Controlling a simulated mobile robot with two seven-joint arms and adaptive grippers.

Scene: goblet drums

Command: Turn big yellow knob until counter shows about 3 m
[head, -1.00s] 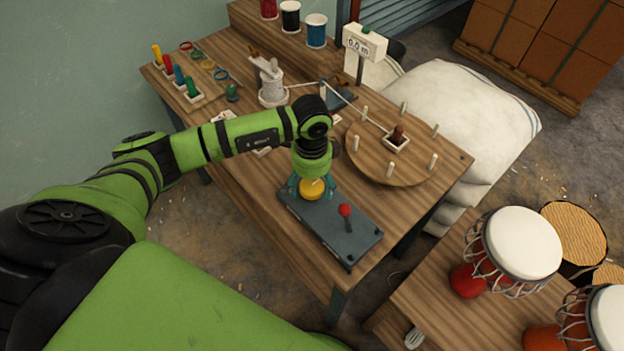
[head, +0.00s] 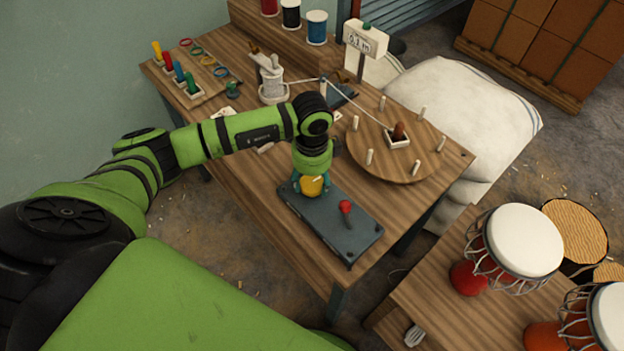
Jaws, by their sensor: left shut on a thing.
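The big yellow knob (head: 313,186) sits on a dark grey control plate (head: 335,227) at the front of the table. My left gripper (head: 311,184) reaches down onto the knob from above and is shut on it. The white counter (head: 362,40) on its post at the back of the table shows what looks like 0.1 m. A round wooden turntable (head: 385,165) with several white pegs holds a small white box with a brown peg. A white cord (head: 360,112) runs from the spool (head: 271,88) to it. My right gripper is not in view.
A red-knobbed lever (head: 345,208) stands on the plate close to the knob. Colored handles (head: 178,72) and rings lie at the table's far left. Goblet drums (head: 524,242) stand on a lower table at right.

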